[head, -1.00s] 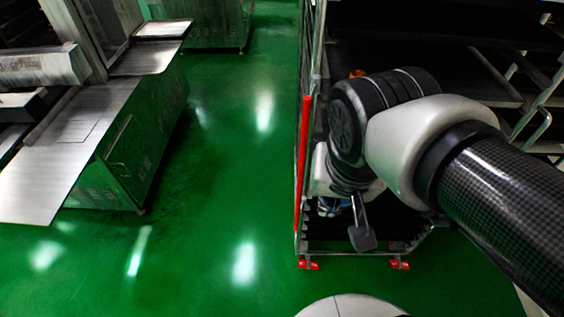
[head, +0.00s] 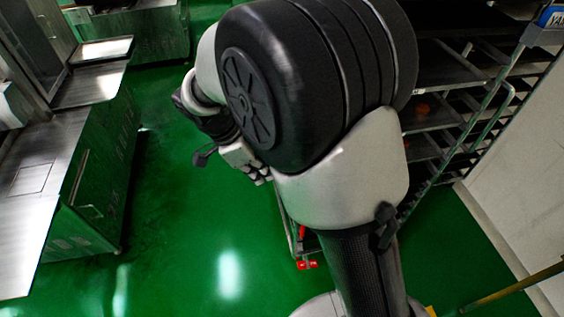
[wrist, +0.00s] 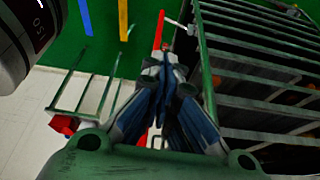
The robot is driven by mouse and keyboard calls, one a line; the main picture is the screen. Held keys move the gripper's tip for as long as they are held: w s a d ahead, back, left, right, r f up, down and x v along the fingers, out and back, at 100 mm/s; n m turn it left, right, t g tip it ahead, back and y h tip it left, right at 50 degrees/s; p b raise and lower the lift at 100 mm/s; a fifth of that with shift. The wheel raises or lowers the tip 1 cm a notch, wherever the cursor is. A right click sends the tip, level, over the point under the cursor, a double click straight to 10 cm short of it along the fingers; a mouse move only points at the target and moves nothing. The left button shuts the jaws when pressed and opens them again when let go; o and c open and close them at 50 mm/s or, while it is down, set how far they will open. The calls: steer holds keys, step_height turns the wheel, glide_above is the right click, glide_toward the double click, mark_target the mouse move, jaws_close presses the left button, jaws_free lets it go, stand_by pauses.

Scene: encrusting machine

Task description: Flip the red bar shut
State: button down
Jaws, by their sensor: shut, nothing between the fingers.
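The red bar (wrist: 157,30) shows in the wrist view as a narrow upright strip at the front edge of the tray rack (wrist: 208,72). It runs down behind my gripper (wrist: 166,55), whose blue-grey fingers are together and empty in front of it. I cannot tell whether the fingertips touch the bar. In the head view my arm covers most of the rack front, and only a short red piece of the bar (head: 302,232) shows low down. My gripper (head: 258,176) is partly visible there, left of the rack, with its fingertips hard to make out.
The rack's shelves (head: 440,65) hold some orange items. Red feet (head: 306,265) sit at its base. A steel machine table (head: 50,165) stands at the left, with open green floor (head: 190,240) between. A white wall (head: 525,180) is close at the right.

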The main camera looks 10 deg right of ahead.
steer(key=shift+d+f, duration=0.1)
steer(key=shift+f, duration=0.05)
steer(key=d+f+b, duration=0.2)
steer(key=d+f, duration=0.5)
steer(key=f, duration=0.2)
steer(key=shift+s+d+b, duration=0.2)
steer(key=shift+d+b, duration=0.1)
stand_by(0.5)
